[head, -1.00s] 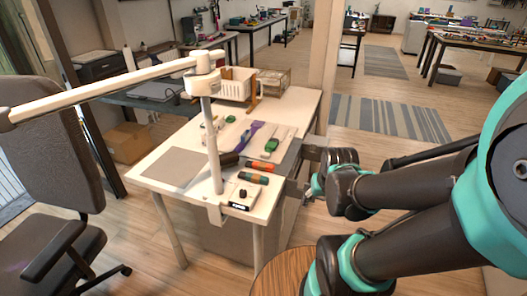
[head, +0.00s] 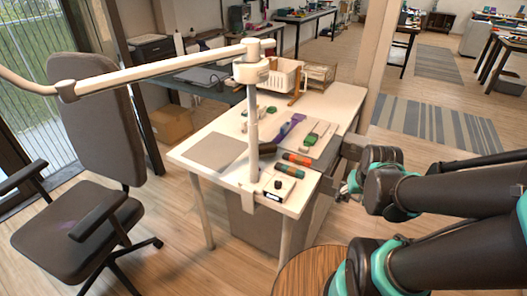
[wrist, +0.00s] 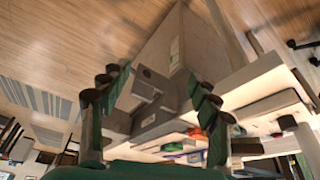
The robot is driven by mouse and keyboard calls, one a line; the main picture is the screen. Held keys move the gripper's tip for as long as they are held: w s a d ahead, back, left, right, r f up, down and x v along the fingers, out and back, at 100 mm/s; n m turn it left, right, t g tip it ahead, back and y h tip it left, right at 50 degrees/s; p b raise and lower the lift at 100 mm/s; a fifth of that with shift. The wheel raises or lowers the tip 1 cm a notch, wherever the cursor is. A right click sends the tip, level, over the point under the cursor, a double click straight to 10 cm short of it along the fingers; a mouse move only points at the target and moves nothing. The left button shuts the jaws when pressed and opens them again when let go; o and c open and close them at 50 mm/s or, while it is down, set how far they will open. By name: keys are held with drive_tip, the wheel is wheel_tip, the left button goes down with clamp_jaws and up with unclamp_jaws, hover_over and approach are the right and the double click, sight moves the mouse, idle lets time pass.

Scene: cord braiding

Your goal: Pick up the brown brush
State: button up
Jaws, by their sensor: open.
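A dark brown, rounded thing (head: 267,148) that looks like the brush lies on the white table (head: 218,178), just right of the lamp post and partly hidden by it. My gripper (head: 350,186) is at the table's right side, beside the grey drawer unit, apart from the brown thing. In the wrist view my gripper (wrist: 158,85) has its two fingers spread wide with nothing between them. The table's edge and a grey drawer front show beyond the fingers. I cannot pick out the brush surely in the wrist view.
The white lamp post (head: 252,125) rises from the table's front, its arm reaching left. Orange-green cylinders (head: 298,159), a purple item (head: 289,127) and a white basket (head: 283,77) are on the table. An office chair (head: 88,165) stands left. A round wooden top (head: 310,272) is in front.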

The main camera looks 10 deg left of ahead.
drive_tip(key=w+a+r+n+g, duration=0.1)
drive_tip(key=w+a+r+n, duration=0.4)
drive_tip(key=w, duration=0.4)
wheel_tip(320, 180, up, 10)
drive_tip(key=n+g+y, duration=0.1)
drive_tip(key=n+g, duration=0.3)
drive_tip(key=n, duration=1.3)
hover_over(264, 146)
drive_tip(key=d, duration=0.2)
drive_tip(key=f, duration=0.5)
drive_tip(key=a+f, duration=0.1)
drive_tip(key=f, duration=0.5)
drive_tip(key=a+f, duration=0.1)
drive_tip(key=f, duration=0.4)
drive_tip(key=shift+w+a+f, duration=0.1)
drive_tip(key=shift+a+f, duration=0.1)
drive_tip(key=shift+f, duration=0.1)
drive_tip(key=c, duration=1.4)
wheel_tip(264, 146, up, 10)
drive_tip(key=shift+r, duration=0.1)
